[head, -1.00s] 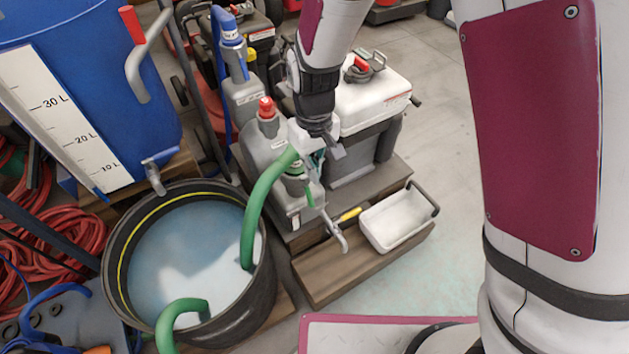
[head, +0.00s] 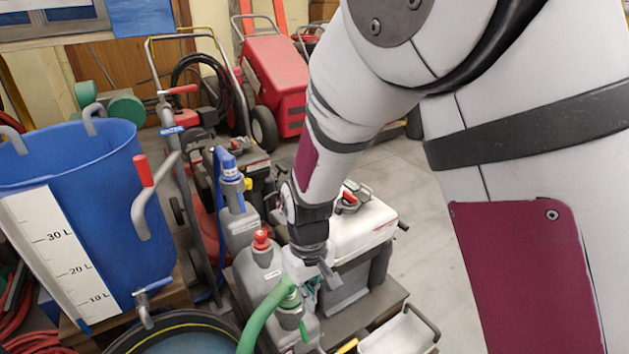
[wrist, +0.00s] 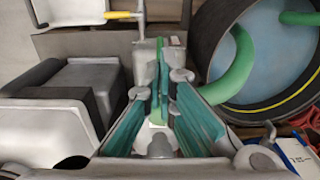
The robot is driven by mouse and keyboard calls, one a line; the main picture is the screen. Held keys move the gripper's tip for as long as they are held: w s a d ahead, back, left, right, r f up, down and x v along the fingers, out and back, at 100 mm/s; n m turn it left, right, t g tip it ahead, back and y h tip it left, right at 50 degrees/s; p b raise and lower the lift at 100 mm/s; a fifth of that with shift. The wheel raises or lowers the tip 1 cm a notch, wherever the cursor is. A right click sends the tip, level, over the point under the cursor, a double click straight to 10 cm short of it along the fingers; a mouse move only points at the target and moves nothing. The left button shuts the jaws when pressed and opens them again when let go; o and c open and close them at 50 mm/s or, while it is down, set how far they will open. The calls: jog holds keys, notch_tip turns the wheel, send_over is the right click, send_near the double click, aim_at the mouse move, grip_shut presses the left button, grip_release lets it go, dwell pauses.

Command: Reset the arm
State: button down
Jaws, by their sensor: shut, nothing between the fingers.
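My gripper (head: 312,284) hangs fingers-down at the end of my arm, beside the grey jug with the red cap (head: 262,240) and in front of the white-lidded box (head: 362,228). The fingers are partly hidden by the wrist and the green hose in the head view. In the wrist view, the teal finger pads (wrist: 158,88) come together at the tips and hold nothing. A grey jug with a green hose lies close beyond the tips. I cannot tell whether the fingers touch it.
A blue graduated tank (head: 95,195) stands at left. A black tub of water (wrist: 217,88) is beside the jugs, with a green hose (head: 262,318) near my gripper. A white tray (head: 400,335) is at front. Red machines (head: 275,80) stand behind; floor at right is clear.

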jog(key=s+d+r+m, duration=0.2)
jog(key=s+d+r, duration=0.35)
jog(key=r, duration=0.35)
jog(key=s+d+r+m, duration=0.2)
jog(key=s+d+r, duration=0.3)
jog(key=d+r, duration=0.25)
jog(key=s+d+r+m, duration=0.2)
jog(key=s+d+r, duration=0.15)
jog(key=s, duration=0.55)
jog(key=s+d+r+m, duration=0.15)
jog(key=s+d, duration=0.25)
jog(key=s, duration=0.4)
notch_tip(320, 180, up, 31)
jog(key=t+p, duration=0.4)
jog(key=p, duration=2.5)
jog(key=shift+d+r+n, duration=0.2)
jog(key=shift+d+n, duration=0.05)
jog(key=shift+n, duration=0.1)
